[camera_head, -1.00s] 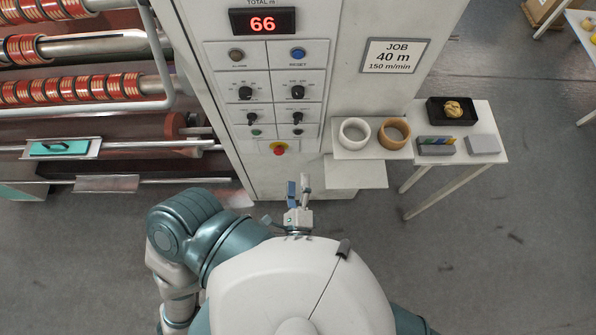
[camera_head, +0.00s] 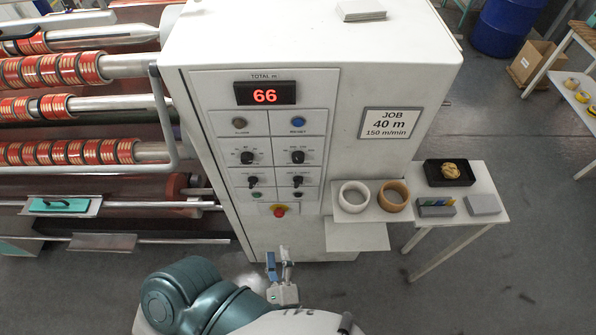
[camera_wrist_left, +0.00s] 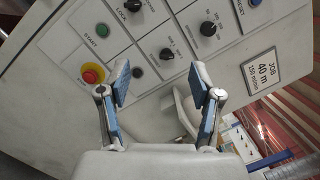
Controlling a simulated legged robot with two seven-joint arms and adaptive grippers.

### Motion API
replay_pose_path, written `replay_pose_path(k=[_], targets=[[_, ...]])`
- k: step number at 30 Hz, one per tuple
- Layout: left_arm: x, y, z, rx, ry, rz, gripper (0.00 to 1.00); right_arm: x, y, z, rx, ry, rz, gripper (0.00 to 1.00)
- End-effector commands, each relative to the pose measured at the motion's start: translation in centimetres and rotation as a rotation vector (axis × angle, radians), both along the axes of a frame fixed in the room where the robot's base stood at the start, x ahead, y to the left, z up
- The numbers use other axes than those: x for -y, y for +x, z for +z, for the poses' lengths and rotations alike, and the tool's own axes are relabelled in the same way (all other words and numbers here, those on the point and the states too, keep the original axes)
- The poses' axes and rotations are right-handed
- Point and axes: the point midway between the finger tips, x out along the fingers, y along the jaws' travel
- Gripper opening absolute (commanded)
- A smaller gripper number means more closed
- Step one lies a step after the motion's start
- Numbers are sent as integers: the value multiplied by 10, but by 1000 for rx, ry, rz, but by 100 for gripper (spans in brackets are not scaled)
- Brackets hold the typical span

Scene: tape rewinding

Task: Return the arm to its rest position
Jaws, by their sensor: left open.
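My left gripper (camera_head: 279,256) is low in the head view, in front of the lower part of the control console (camera_head: 300,240). Its blue-padded fingers point up in the picture. In the left wrist view the two fingers of the left gripper (camera_wrist_left: 160,82) stand wide apart with nothing between them. The console's red button (camera_wrist_left: 92,75) shows beyond the left finger. My left arm (camera_head: 190,300) is bent near the bottom edge of the head view. My right arm and its gripper are not visible.
The console display (camera_head: 265,95) reads 66. A white roll (camera_head: 354,197) and a tan roll (camera_head: 394,196) sit on a side shelf. A small table (camera_head: 484,183) holding a black tray (camera_head: 449,173) stands at right. Rollers with red tape (camera_head: 70,152) are at left. Open floor lies at lower right.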

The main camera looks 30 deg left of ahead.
Motion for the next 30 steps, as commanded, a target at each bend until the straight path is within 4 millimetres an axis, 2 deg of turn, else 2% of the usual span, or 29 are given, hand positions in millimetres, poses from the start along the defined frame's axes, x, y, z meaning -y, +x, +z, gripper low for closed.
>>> replay_pose_path(k=[1,9,15,30], targets=[[74,-16,-12,-66,-124,-158,65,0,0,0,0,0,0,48],[56,22,-11,-67,-139,-159,65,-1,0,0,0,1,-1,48],[47,42,-10,-67,-149,-163,65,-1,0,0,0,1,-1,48],[44,47,-9,-64,-150,-166,65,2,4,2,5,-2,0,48]])
